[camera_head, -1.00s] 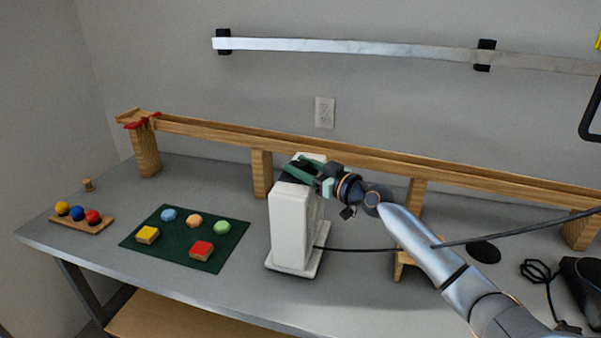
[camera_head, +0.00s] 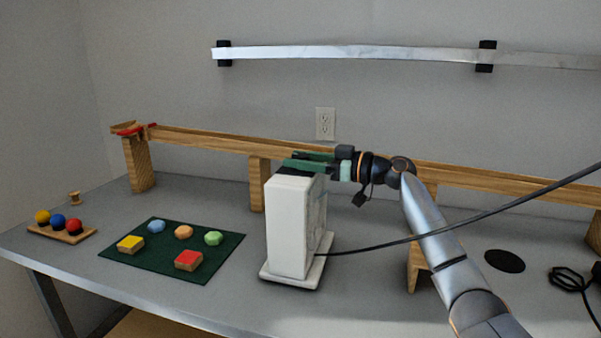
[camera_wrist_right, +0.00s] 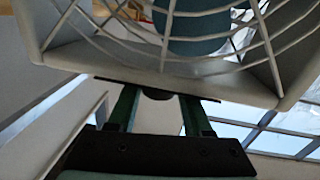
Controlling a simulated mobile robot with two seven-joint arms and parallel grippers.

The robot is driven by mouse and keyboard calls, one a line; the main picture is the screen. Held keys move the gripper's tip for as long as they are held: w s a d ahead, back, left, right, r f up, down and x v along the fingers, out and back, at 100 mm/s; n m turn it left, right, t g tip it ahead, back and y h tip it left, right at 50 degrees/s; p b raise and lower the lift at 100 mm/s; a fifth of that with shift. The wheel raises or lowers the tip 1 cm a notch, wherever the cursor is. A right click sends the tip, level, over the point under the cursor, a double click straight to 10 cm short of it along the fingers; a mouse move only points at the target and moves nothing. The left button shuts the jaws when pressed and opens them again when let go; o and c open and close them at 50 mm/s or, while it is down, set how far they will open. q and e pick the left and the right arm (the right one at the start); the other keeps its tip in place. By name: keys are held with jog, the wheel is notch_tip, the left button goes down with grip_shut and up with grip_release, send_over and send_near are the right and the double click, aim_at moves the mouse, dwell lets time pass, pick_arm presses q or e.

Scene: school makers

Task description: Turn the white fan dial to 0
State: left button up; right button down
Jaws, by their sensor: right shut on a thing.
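The white fan (camera_head: 288,228) stands upright on the grey table, with its grille side turned to the right, away from full view. My right gripper (camera_head: 293,163) is at the top of the fan, its green fingers reaching in from the right. In the right wrist view, the fan's grille and frame (camera_wrist_right: 170,62) fill the top. There my right gripper (camera_wrist_right: 157,100) has its two fingers on either side of a dark round dial (camera_wrist_right: 157,94) at the fan's edge and is shut on it. The dial's markings and pointer are hidden. My left gripper is not in view.
A long wooden track (camera_head: 215,140) on posts runs behind the fan. A green mat (camera_head: 165,262) with coloured pieces and a wooden holder (camera_head: 72,236) with balls lie to the left. A black cable (camera_head: 400,240) crosses from the fan to the right.

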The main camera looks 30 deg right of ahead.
jog(key=shift+n+g+y, duration=0.5)
jog(key=shift+g+y, duration=0.1)
jog(key=shift+y, duration=0.2)
jog(key=shift+n+g+y+p, duration=0.35)
jog(key=shift+n+g+y, duration=0.65)
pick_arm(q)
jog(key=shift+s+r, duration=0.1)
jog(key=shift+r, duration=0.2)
pick_arm(e)
jog(key=shift+n+g+y, duration=0.4)
jog(key=shift+g, duration=0.1)
jog(key=shift+c, duration=1.6)
grip_release()
